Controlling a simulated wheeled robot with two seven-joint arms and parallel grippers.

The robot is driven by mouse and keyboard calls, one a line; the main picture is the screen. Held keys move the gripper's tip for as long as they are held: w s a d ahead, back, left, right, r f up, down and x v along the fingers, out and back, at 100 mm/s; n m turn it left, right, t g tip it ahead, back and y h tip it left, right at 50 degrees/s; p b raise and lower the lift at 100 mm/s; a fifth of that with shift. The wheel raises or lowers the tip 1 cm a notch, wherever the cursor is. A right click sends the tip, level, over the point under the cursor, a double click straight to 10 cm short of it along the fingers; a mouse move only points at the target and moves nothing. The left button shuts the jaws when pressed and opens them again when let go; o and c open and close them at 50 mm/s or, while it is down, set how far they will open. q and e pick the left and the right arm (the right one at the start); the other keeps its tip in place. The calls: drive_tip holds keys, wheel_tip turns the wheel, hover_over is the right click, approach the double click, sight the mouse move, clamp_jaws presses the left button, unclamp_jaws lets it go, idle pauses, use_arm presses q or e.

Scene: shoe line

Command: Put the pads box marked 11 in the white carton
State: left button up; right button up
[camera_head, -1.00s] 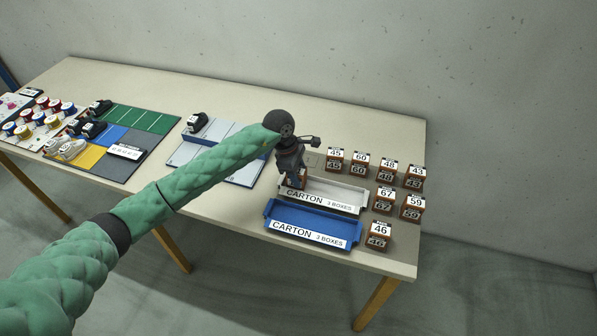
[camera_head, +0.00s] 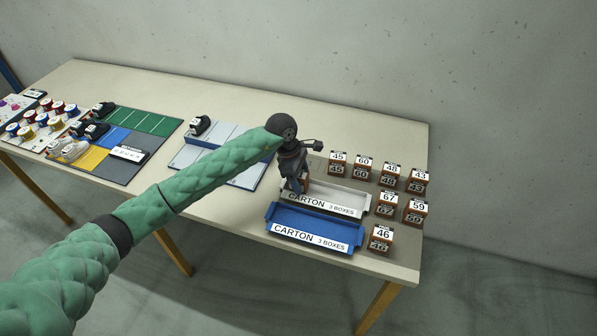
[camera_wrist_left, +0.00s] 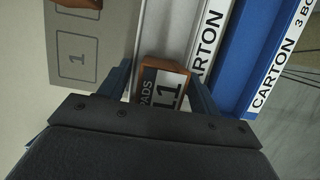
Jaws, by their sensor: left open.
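The pads box marked 11 (camera_wrist_left: 162,86) is orange-brown with a white and dark label. In the left wrist view it stands between the two fingers of my left gripper (camera_wrist_left: 160,92), which is open around it. The box lines up with the left end of the white carton (camera_head: 352,201); whether it rests on the carton floor is hard to tell. In the head view my left gripper (camera_head: 296,187) points down at that end and hides most of the box. The white carton also shows in the left wrist view (camera_wrist_left: 172,25). My right gripper is not in view.
A blue carton (camera_head: 312,220) lies directly in front of the white one. Several numbered boxes stand to the right, including 46 (camera_head: 380,239) and 67 (camera_head: 386,204). A grey mat with printed slots (camera_wrist_left: 75,30) lies beside the white carton. A light blue tray (camera_head: 240,172) is further left.

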use_arm(q)
drive_tip(key=shift+r, duration=0.15)
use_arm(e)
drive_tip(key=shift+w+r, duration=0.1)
use_arm(q)
drive_tip(key=shift+w+a+r, duration=0.1)
drive_tip(key=shift+a+r, duration=0.05)
drive_tip(key=shift+r, duration=0.45)
drive_tip(key=shift+b+v, duration=0.6)
drive_tip(key=shift+v, duration=0.15)
drive_tip(key=b+v, duration=0.2)
drive_tip(key=v, duration=0.5)
drive_tip(key=shift+w+a+r+b, duration=0.1)
drive_tip(key=shift+a+r+b, duration=0.1)
drive_tip(key=shift+b, duration=0.2)
drive_tip(key=shift+v, duration=0.85)
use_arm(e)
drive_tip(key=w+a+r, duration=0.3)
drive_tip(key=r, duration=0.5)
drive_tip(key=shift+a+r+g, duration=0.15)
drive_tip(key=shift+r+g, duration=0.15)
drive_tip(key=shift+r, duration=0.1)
use_arm(q)
drive_tip(key=shift+d, duration=0.1)
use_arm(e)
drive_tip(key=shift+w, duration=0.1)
